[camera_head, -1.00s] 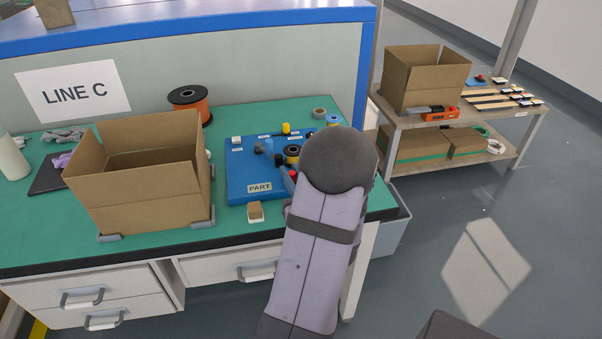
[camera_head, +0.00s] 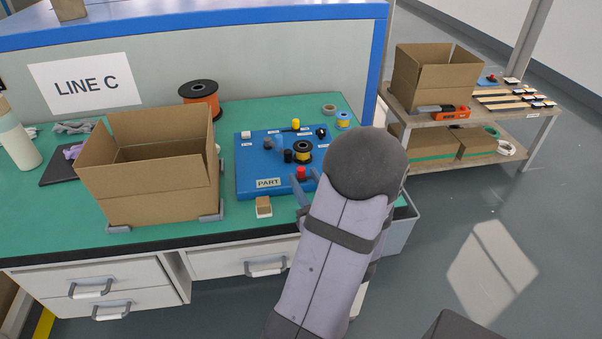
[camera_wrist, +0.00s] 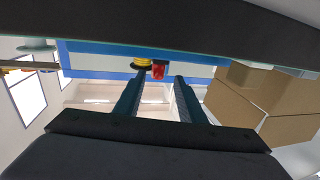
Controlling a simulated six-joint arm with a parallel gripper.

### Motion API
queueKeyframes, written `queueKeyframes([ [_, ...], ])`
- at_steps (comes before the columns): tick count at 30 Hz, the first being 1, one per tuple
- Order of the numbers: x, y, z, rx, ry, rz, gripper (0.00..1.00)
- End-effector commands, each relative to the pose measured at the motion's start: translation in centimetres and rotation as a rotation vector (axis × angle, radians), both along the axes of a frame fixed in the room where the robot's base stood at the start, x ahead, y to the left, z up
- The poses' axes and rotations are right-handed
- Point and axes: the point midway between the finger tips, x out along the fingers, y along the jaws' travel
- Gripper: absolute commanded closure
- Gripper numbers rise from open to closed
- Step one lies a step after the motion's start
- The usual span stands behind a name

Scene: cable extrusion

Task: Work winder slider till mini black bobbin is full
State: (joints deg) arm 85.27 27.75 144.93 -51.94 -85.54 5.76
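A blue board (camera_head: 245,180) labelled PART lies on the green bench. It carries a small black bobbin with a yellow centre (camera_head: 303,150), a black cylinder (camera_head: 288,156) to its left, and a red knob (camera_head: 301,173) near the front edge. I cannot tell which part is the winder slider, or how full the bobbin is. My gripper (camera_head: 307,186) is by the board's front right edge, its fingers apart and empty. In the wrist view my gripper (camera_wrist: 159,78) is open, with the red knob (camera_wrist: 159,70) and a yellow spool (camera_wrist: 142,63) beyond the fingertips.
An open cardboard box (camera_head: 150,195) stands left of the board, with an orange-wound spool (camera_head: 199,97) behind. A small brown block (camera_head: 263,205) lies in front of the board. Tape rolls (camera_head: 343,119) sit behind it at the right. A grey bin (camera_head: 405,225) stands beside the bench.

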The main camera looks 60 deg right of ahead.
Motion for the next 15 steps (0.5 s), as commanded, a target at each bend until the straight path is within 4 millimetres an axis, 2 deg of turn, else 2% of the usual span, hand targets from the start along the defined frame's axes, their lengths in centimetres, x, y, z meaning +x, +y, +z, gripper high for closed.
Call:
queueKeyframes([
  [1,-0.8,0.4,0.1,0.002,0.000,-0.005,0.64],
  [15,-2.3,1.6,0.1,0.001,0.001,0.002,0.64],
])
